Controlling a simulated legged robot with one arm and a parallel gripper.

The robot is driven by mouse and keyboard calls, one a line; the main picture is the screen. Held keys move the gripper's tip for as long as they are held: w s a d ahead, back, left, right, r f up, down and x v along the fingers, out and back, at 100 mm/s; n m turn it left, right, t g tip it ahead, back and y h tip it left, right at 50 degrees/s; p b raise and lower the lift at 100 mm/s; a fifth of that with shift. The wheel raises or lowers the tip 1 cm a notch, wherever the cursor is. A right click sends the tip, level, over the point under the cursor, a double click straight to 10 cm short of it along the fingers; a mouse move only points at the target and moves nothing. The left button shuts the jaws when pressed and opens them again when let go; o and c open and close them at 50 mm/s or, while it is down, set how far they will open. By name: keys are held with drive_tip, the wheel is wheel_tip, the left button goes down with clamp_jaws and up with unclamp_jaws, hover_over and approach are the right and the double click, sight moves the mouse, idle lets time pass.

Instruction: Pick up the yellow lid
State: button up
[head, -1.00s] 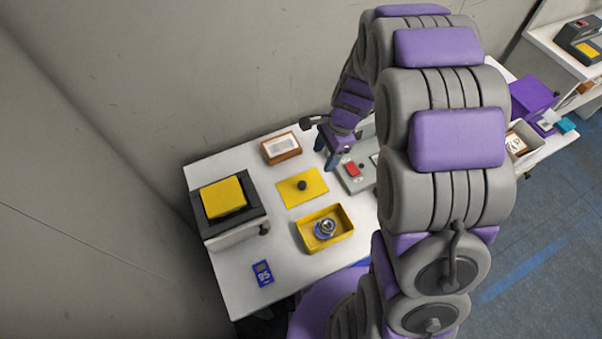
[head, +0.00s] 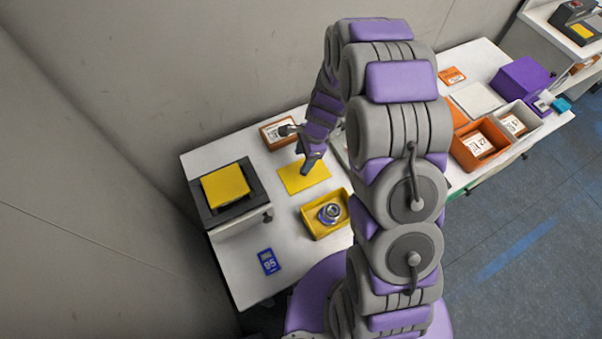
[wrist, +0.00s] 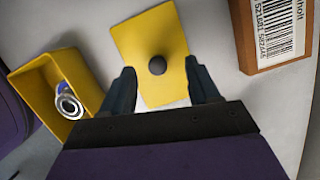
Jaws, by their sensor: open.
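The yellow lid (head: 316,180) lies flat on the white table, between the labelled orange box and the yellow tray. In the wrist view the yellow lid (wrist: 145,42) shows a round dark knob (wrist: 157,65) at its middle. My gripper (head: 308,170) is over the lid and hides its knob in the head view. In the wrist view my gripper (wrist: 160,80) is open, with one finger on each side of the lid's near part and the knob ahead between them. I cannot tell how high the fingers are above the lid.
The yellow tray (head: 316,229) holds a round metal part (head: 330,213). The orange box (head: 272,140) with a barcode label stands behind the lid. A dark device with a yellow top (head: 226,186) stands at left. A blue card (head: 267,262) lies near the front edge.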

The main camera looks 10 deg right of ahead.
sight(311, 171)
drive_tip(key=shift+a+f, duration=0.1)
drive_tip(key=shift+f, duration=0.15)
drive_tip(key=shift+d+f, duration=0.1)
drive_tip(key=shift+d, duration=0.1)
drive_tip(key=f, duration=0.1)
drive_tip(key=d+f, duration=0.1)
drive_tip(key=d+b, duration=0.1)
drive_tip(key=shift+s+d+f, duration=0.1)
drive_tip(key=shift+s+f, duration=0.15)
drive_tip(key=shift+f, duration=0.15)
drive_tip(key=shift+a+f+b, duration=0.3)
drive_tip(key=shift+a+f, duration=0.65)
drive_tip(key=shift+f, duration=0.15)
drive_tip(key=shift+s+a, duration=0.1)
drive_tip(key=shift+a, duration=0.4)
drive_tip(key=shift+c, duration=0.9)
drive_tip(key=shift+d+r, duration=0.1)
drive_tip(key=shift+d, duration=0.75)
drive_tip(key=c, duration=0.5)
drive_tip(key=shift+c, duration=1.4)
drive_tip(key=shift+a, duration=0.55)
clamp_jaws()
drive_tip(key=shift+d+r, duration=0.15)
drive_tip(key=shift+r, duration=0.25)
wheel_tip(311, 171, up, 14)
drive_tip(key=p, duration=0.5)
drive_tip(key=shift+f+p, duration=0.25)
drive_tip(key=shift+p, duration=0.05)
